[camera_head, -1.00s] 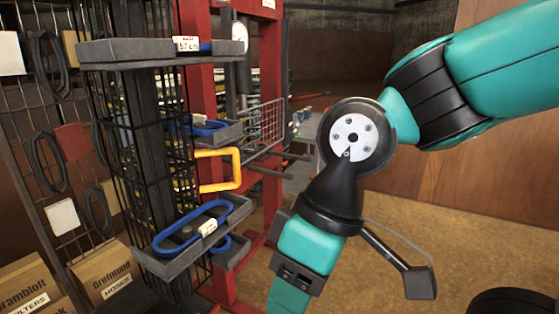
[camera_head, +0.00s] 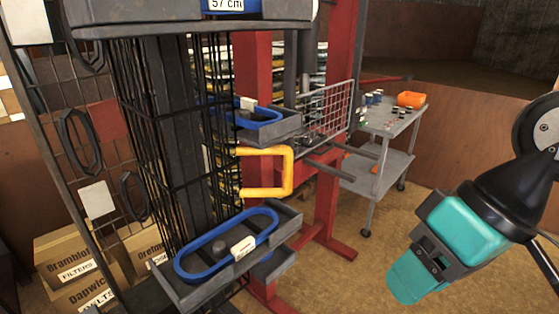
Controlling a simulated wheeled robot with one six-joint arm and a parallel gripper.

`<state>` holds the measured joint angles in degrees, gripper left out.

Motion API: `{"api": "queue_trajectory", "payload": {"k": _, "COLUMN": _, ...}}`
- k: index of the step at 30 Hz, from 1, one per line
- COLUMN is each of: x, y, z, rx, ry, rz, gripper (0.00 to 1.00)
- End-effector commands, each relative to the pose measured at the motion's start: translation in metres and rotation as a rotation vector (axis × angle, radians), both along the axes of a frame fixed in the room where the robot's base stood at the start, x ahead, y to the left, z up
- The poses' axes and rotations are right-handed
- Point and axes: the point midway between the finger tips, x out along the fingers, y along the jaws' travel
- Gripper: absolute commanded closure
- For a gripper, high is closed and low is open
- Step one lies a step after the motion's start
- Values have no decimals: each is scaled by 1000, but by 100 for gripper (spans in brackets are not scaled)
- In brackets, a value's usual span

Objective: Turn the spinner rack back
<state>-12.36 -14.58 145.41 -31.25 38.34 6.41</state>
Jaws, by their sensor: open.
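The spinner rack (camera_head: 180,130) is a tall black wire column left of centre, with grey trays on its sides. A yellow handle (camera_head: 291,172) sticks out from its right side. The lower tray (camera_head: 172,288) holds a blue belt loop (camera_head: 190,272) with a white tag. A smaller tray (camera_head: 285,128) above the handle holds another blue loop, and a top tray (camera_head: 190,14) carries a "57 cm" tag. My teal and black arm is at the right, apart from the handle.
A red steel frame (camera_head: 335,150) stands just behind the rack. A grey trolley (camera_head: 372,180) with an orange item (camera_head: 410,99) and small parts stands behind it. Cardboard boxes (camera_head: 80,262) and a wire wall panel are at the left. The brown floor (camera_head: 360,285) between rack and arm is clear.

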Motion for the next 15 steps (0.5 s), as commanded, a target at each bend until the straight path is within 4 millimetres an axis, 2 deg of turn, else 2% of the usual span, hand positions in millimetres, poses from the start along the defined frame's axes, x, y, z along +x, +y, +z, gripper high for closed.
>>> {"api": "queue_trajectory", "payload": {"k": 1, "x": 14, "y": 7, "z": -12, "rx": 49, "ry": 40, "rz": -85, "gripper": 49}}
{"api": "queue_trajectory", "payload": {"k": 5, "x": 66, "y": 40, "z": -34, "rx": 278, "ry": 229, "rz": -422, "gripper": 49}}
{"api": "queue_trajectory", "payload": {"k": 9, "x": 136, "y": 67, "z": -54, "rx": 596, "ry": 590, "rz": -841, "gripper": 49}}
{"api": "queue_trajectory", "payload": {"k": 12, "x": 183, "y": 67, "z": -66, "rx": 808, "ry": 900, "rz": -1097, "gripper": 49}}
{"api": "queue_trajectory", "payload": {"k": 15, "x": 222, "y": 55, "z": -76, "rx": 981, "ry": 1201, "rz": -1283, "gripper": 49}}
